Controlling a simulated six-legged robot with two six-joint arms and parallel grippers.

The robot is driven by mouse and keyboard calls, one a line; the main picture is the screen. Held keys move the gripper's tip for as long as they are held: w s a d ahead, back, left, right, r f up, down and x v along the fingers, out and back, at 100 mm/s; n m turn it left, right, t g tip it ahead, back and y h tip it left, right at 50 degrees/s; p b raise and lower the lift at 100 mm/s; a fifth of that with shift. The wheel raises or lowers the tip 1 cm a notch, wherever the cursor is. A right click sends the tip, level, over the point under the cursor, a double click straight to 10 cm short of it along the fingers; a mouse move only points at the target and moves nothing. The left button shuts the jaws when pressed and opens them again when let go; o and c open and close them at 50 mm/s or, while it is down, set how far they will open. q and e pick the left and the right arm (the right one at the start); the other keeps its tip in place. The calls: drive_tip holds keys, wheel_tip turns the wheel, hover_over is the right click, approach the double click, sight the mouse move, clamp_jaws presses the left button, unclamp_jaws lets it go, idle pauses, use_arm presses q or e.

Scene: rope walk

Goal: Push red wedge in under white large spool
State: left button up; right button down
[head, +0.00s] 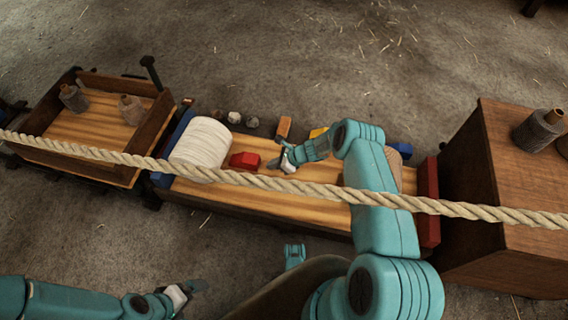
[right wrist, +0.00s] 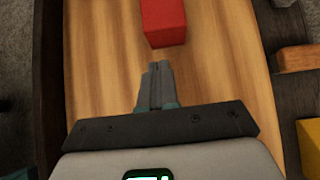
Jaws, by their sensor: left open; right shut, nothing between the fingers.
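The white large spool (head: 202,144) lies on its side at the left end of the wooden bench top, against a blue end block. The red wedge (head: 244,160) lies on the boards just right of the spool; I cannot tell whether they touch. My right gripper (head: 276,164) is shut and empty, a little right of the wedge. In the right wrist view the shut fingertips (right wrist: 154,68) point at the near end of the red wedge (right wrist: 164,20), with a small gap. My left gripper (head: 192,288) is open, low over the floor in front of the bench.
A thick rope (head: 290,186) crosses the whole head view above the bench. A tray with bobbins (head: 131,109) stands at left, a wooden cabinet (head: 485,190) at right. An orange-brown block (head: 284,126) and several small items line the bench's far edge.

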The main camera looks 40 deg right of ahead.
use_arm(q)
drive_tip(key=shift+a+f+b, duration=0.15)
drive_tip(key=shift+f+b, duration=0.25)
drive_tip(key=shift+f, duration=0.1)
use_arm(e)
drive_tip(key=shift+w+a+r, duration=0.15)
drive_tip(key=shift+w+a, duration=0.85)
drive_tip(key=shift+w, duration=0.25)
